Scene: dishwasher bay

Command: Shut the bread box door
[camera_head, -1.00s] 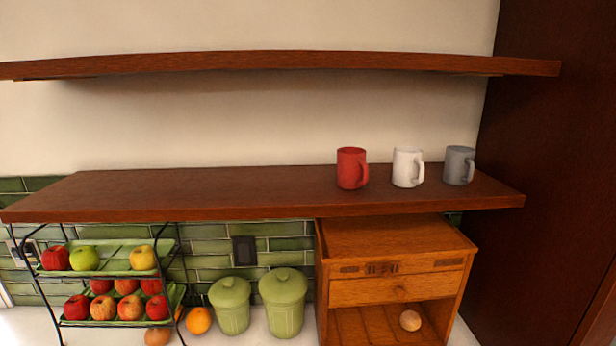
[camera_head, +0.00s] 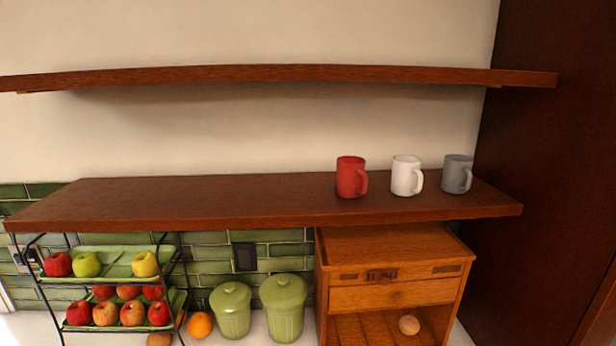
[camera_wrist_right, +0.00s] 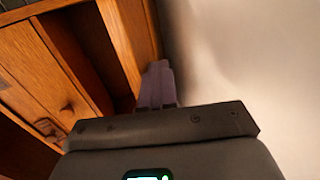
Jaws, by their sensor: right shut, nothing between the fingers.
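The wooden bread box (camera_head: 394,243) stands on the counter at the lower right of the head view, under the shelf. A round, light brown item (camera_head: 409,325) sits inside the compartment. The box's lower front is cut off by the picture's edge, so its door cannot be made out there. In the right wrist view, my right gripper (camera_wrist_right: 157,82) is shut and empty, close to a wooden panel (camera_wrist_right: 128,40) by the opening. Contact cannot be told. My left gripper is not in view.
A shelf (camera_head: 200,203) with red (camera_head: 350,178), white (camera_head: 405,176) and grey (camera_head: 456,174) mugs hangs over the box. Two green canisters (camera_head: 283,308) and a fruit rack (camera_head: 38,285) stand left of it. A dark tall panel (camera_head: 545,180) rises at the right.

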